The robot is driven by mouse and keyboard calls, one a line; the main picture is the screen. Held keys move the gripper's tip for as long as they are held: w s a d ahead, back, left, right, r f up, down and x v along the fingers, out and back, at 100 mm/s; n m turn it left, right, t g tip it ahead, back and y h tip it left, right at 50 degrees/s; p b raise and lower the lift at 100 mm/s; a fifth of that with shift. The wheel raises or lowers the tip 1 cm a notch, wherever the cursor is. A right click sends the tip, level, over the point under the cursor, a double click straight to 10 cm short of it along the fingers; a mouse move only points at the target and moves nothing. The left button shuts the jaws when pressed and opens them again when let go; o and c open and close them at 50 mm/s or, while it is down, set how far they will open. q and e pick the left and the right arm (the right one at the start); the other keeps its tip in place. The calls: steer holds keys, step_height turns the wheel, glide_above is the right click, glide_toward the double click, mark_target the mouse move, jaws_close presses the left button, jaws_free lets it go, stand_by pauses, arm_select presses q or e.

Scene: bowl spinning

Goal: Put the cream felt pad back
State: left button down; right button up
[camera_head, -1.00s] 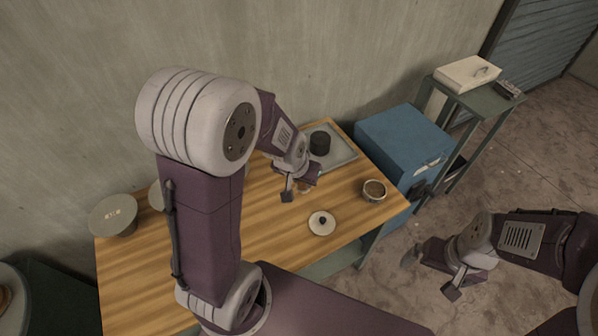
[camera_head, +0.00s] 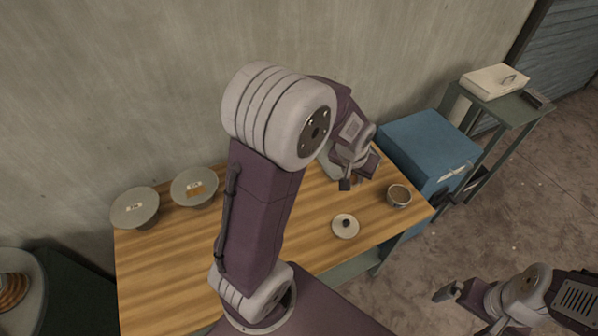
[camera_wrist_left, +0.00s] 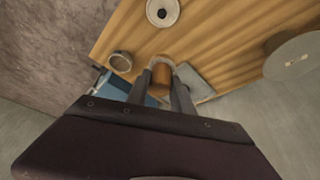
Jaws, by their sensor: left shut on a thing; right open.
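My left gripper (camera_head: 357,181) is low over the far right part of the wooden table. In the left wrist view its fingers (camera_wrist_left: 161,82) are shut on an orange-brown thing (camera_wrist_left: 160,75) with a pale curved edge; I cannot tell whether this is the cream felt pad. A cream disc (camera_head: 345,226) with a dark knob lies on the table nearer me; it also shows in the left wrist view (camera_wrist_left: 162,10). A grey tray (camera_wrist_left: 197,84) is beside the fingers in the left wrist view. My right gripper (camera_head: 469,309) is open and empty over the floor.
A small cup (camera_head: 398,196) stands near the table's right edge. Two round grey-topped things (camera_head: 134,208) (camera_head: 195,188) stand at the left back. A blue cabinet (camera_head: 430,148) and a side table with a white box (camera_head: 494,80) are beyond the right end. The table's (camera_head: 180,265) left middle is clear.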

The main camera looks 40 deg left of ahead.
arm_select(q)
steer(key=w+a+f+n+y+b, duration=0.1)
steer(key=w+a+f+n+b, duration=0.1)
steer(key=w+a+f+b, duration=0.35)
steer(key=w+a+f+n+b, duration=0.1)
steer(key=w+a+f+b, duration=0.15)
steer(key=w+a, duration=0.55)
steer(key=shift+n, duration=0.4)
steer(key=s+a+f, duration=0.1)
steer(key=a+f, duration=0.2)
steer(key=a, duration=0.1)
steer(key=s+a+f, duration=0.1)
steer(key=a+f, duration=0.3)
steer(key=s+a+f+b, duration=0.1)
steer(key=s+a+f, duration=0.1)
steer(key=a, duration=0.3)
steer(key=shift+a+f, duration=0.1)
steer(key=shift+f, duration=0.8)
step_height(320, 180, down, 4)
steer(key=shift+f, duration=0.1)
steer(key=shift+f, duration=0.1)
steer(key=c, duration=1.1)
jaws_free()
